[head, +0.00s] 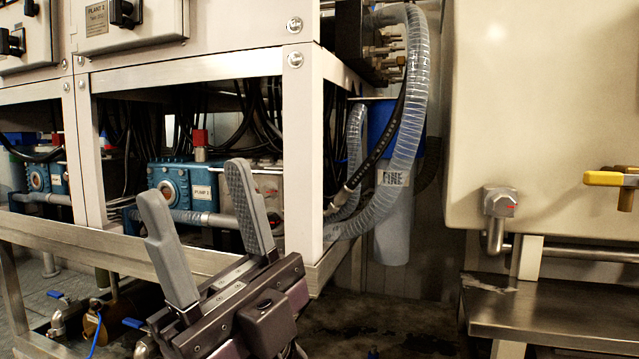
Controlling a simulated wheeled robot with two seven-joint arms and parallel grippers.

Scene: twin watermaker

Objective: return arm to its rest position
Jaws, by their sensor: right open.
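My right gripper (203,212) shows in the lower middle-left of the head view. Its two grey fingers point up and stand well apart, with nothing between them. The gripper is in front of the lower frame of the watermaker rack and hides part of its lower rail and the floor behind. A blue pump (180,182) labelled as a pump sits in the rack behind the fingers. I cannot tell whether the fingers touch anything, but they look clear. My left gripper is not in this view.
A white rack post (303,150) stands right of the fingers. A clear ribbed hose (412,110) hangs by a filter housing marked FINE (393,215). A cream tank (545,100) with a yellow-handled valve (604,178) and a steel bench (550,312) are at right. Open floor (390,325) lies between.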

